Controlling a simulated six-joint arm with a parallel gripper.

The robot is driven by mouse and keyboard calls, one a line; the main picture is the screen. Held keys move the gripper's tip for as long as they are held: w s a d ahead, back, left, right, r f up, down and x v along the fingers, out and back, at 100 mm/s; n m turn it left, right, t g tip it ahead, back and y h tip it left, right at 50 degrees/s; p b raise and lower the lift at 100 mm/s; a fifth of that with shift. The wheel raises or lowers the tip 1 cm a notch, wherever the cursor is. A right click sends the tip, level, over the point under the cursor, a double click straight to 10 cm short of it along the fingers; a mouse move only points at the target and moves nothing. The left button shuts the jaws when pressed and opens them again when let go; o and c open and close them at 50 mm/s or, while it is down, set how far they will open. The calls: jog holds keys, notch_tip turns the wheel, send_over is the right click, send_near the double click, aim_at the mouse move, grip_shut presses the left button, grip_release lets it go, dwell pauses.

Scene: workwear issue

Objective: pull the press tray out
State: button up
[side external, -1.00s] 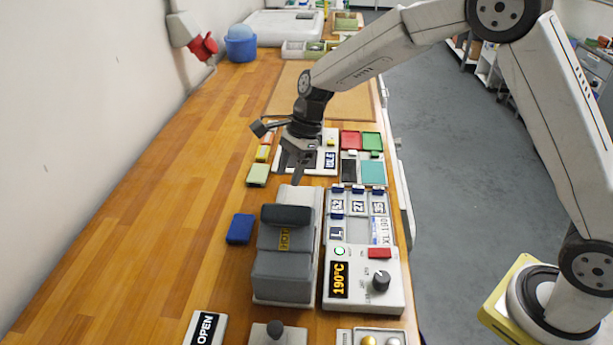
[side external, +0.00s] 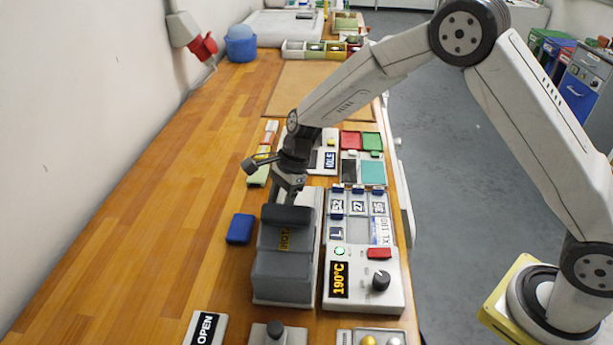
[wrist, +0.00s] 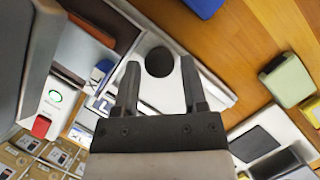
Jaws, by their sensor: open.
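A blue block (side external: 240,229) lies left of the press. Green and yellow blocks (side external: 258,175) lie farther back. The bench's left side is clear.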

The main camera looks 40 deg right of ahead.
jog(key=shift+f, duration=0.1)
grip_shut()
dwell(1.4)
